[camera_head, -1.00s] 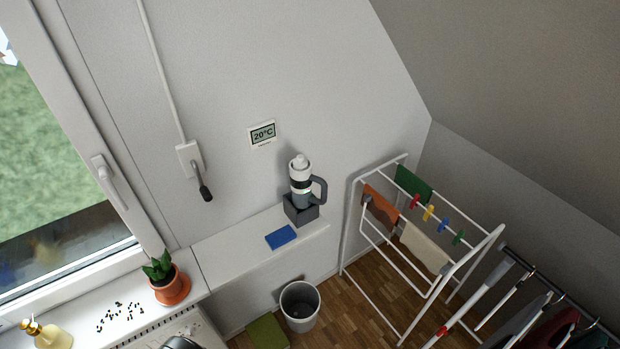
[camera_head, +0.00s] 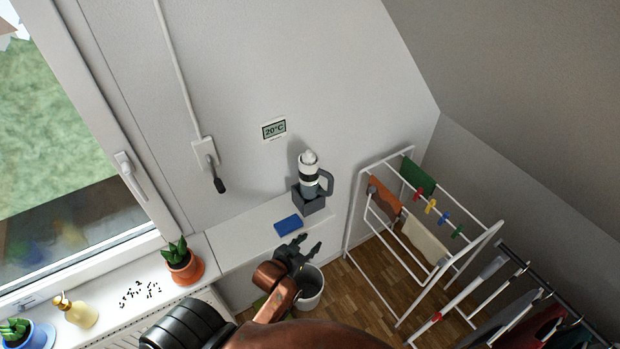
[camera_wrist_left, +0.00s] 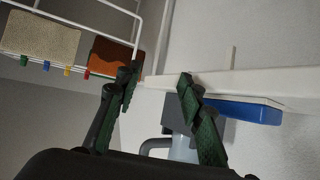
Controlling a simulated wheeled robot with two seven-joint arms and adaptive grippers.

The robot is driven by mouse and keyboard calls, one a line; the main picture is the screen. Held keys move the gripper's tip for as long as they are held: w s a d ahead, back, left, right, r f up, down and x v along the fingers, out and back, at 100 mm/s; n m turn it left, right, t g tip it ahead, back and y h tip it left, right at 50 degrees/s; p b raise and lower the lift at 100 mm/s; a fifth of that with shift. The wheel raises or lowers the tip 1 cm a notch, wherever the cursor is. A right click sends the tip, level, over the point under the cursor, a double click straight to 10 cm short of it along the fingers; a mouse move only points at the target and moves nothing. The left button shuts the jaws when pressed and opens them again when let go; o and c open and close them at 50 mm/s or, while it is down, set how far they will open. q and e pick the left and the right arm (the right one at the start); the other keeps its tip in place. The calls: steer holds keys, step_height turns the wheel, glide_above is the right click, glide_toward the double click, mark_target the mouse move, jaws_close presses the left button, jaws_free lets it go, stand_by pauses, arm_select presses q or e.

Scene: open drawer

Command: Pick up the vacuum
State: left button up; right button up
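The vacuum (camera_head: 309,176) is a small white and grey handheld unit with a dark loop handle on its right. It stands upright in a dark grey holder (camera_head: 309,201) on the white ledge by the wall. My left gripper (camera_head: 310,244) is open and empty, in front of and below the ledge, apart from the vacuum. In the left wrist view its two green-padded fingers (camera_wrist_left: 158,88) are spread. The vacuum's light body (camera_wrist_left: 184,148) and grey holder show there, partly hidden behind one finger. My right gripper is not in view.
A blue sponge (camera_head: 288,225) lies on the ledge left of the holder. A bin (camera_head: 312,289) stands on the floor below, partly behind my arm. A drying rack (camera_head: 349,215) with cloths stands to the right. Potted plant (camera_head: 184,266) and dark scattered bits are on the sill.

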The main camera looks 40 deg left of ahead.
mark_target(329, 187)
arm_select(q)
steer(key=w+a+r+t, duration=0.1)
steer(key=w+r+t, duration=0.25)
steer(key=r, duration=0.45)
steer(key=w+r+t, duration=0.3)
steer(key=w+r, duration=0.1)
steer(key=r, duration=0.5)
steer(key=shift+n+y, duration=0.4)
steer(key=w, duration=0.2)
steer(key=w+p, duration=0.1)
steer(key=w, duration=0.1)
steer(key=w+p, duration=0.1)
steer(key=w, duration=0.2)
steer(key=shift+w+a, duration=0.1)
steer(key=shift+a, duration=0.25)
steer(key=shift+w+a+f, duration=0.1)
steer(key=shift+w+f, duration=0.05)
steer(key=shift+w, duration=0.2)
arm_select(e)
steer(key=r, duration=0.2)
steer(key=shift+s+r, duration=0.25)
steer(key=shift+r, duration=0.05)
arm_select(q)
steer(key=shift+s, duration=0.1)
steer(key=shift+c, duration=0.2)
steer(key=c, duration=0.9)
jaws_close()
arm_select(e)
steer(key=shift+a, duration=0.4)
